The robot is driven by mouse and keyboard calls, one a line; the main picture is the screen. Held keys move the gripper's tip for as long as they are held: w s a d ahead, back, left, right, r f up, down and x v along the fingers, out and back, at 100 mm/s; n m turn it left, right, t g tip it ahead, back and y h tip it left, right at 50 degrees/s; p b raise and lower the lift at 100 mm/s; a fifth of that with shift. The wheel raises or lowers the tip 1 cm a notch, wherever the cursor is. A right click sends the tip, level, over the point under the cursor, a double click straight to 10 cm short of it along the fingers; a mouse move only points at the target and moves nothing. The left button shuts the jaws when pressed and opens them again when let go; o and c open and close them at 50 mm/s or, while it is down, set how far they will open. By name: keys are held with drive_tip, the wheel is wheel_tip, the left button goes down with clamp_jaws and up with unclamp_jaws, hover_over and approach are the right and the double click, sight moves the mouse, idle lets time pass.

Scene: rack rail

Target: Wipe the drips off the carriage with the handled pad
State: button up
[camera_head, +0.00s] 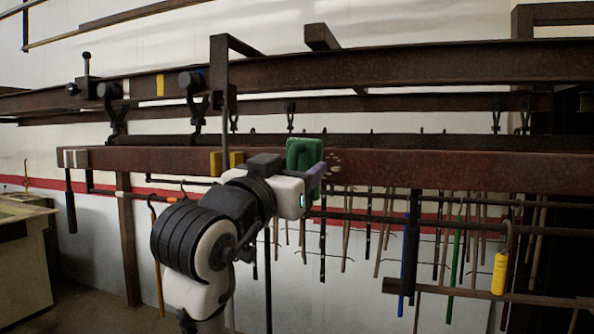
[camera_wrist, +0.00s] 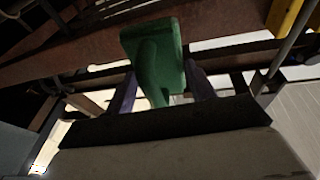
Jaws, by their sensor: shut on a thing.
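My gripper (camera_head: 313,177) is shut on the handle of a green pad (camera_head: 304,154), in front of the rust-red carriage beam (camera_head: 440,170). In the wrist view, the pad (camera_wrist: 165,42) stands up between the purple fingers of my gripper (camera_wrist: 162,88), its handle between them. Small pale drips (camera_head: 334,160) show on the beam's face just right of the pad. The pad hides part of the beam; I cannot tell whether it touches it. The beam (camera_wrist: 90,62) also crosses the top of the wrist view, where I cannot make out drips.
A yellow block (camera_head: 226,162) sits on the beam left of the pad, beside a dark upright post (camera_head: 224,110). Several rods hang below and behind the beam, one with a yellow sleeve (camera_head: 499,273). A pale cabinet (camera_head: 25,260) stands at far left.

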drive_tip(key=s, duration=0.1)
drive_tip(key=s+a, duration=0.1)
drive_tip(key=s, duration=0.1)
idle(0.4)
drive_tip(key=shift+w, duration=0.15)
idle(0.3)
drive_tip(key=shift+w+d+f, duration=0.1)
drive_tip(key=shift+w+d, duration=0.3)
drive_tip(key=shift+w, duration=0.7)
drive_tip(key=shift+w+d, duration=0.4)
drive_tip(key=shift+w, duration=0.7)
drive_tip(key=shift+w+d+f, duration=0.1)
drive_tip(key=shift+w+d, duration=0.3)
drive_tip(key=shift+w, duration=0.7)
drive_tip(key=shift+w+d+p, duration=0.3)
drive_tip(key=shift+w+p, duration=0.05)
drive_tip(key=shift+w, duration=0.6)
drive_tip(key=shift+s+d, duration=0.25)
drive_tip(key=shift+d, duration=0.35)
drive_tip(key=shift+s+d, duration=0.2)
drive_tip(key=shift+d, duration=0.45)
drive_tip(key=shift+s+d, duration=0.25)
drive_tip(key=shift+d, duration=0.35)
drive_tip(key=shift+w+r, duration=0.1)
